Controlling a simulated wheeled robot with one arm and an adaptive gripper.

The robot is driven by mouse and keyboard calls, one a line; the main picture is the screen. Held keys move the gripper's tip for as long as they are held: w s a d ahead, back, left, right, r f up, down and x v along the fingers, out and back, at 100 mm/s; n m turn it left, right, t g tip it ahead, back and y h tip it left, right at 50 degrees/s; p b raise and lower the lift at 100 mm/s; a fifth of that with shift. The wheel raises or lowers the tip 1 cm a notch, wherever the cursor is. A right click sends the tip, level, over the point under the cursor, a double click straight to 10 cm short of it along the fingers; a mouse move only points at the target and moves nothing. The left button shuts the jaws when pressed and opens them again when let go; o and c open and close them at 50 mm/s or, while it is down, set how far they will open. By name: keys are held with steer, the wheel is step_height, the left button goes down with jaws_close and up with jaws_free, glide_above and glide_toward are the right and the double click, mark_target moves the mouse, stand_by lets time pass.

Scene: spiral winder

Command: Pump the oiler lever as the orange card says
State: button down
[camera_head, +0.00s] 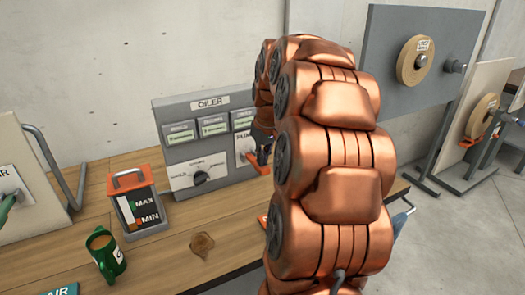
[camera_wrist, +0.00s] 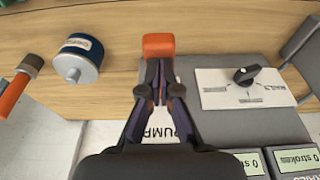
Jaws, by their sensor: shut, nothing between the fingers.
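The grey oiler box (camera_head: 205,105) stands on the wooden bench, with small green displays and a white panel with a black knob (camera_head: 200,178). Its orange lever end (camera_head: 258,166) shows at the right, partly hidden by my arm. In the wrist view the orange lever end (camera_wrist: 158,44) is just beyond my fingertips; I cannot tell whether they touch it. My gripper (camera_wrist: 159,72) is shut and empty, over the PUMP label; it also shows small in the head view (camera_head: 264,150). A display (camera_wrist: 295,160) reads 0 strokes. No readable orange card shows.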

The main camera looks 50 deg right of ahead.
mark_target(266, 171)
steer(key=shift+f, duration=0.2)
stand_by(0.3)
steer(key=shift+s+a+f+b, duration=0.1)
steer(key=shift+s+f+b, duration=0.15)
steer(key=shift+b, duration=0.5)
steer(key=f+t+b, duration=0.1)
steer(key=b, duration=0.2)
steer(key=f+t+h+b, duration=0.1)
steer(key=f+b, duration=0.1)
steer(key=b, duration=0.1)
steer(key=shift+s+a+t, duration=0.15)
steer(key=shift+s+t, duration=0.2)
steer(key=shift+t, duration=0.05)
step_height(266, 171, down, 3)
steer(key=t+b, duration=0.1)
steer(key=b, duration=0.2)
steer(key=t+h+b, duration=0.1)
steer(key=t+b, duration=0.1)
steer(key=b, duration=0.2)
steer(key=shift+s+r+b, duration=0.15)
steer(key=shift+r+b, duration=0.05)
steer(key=shift+b, duration=0.1)
steer(key=shift+f, duration=0.15)
steer(key=shift+a, duration=0.1)
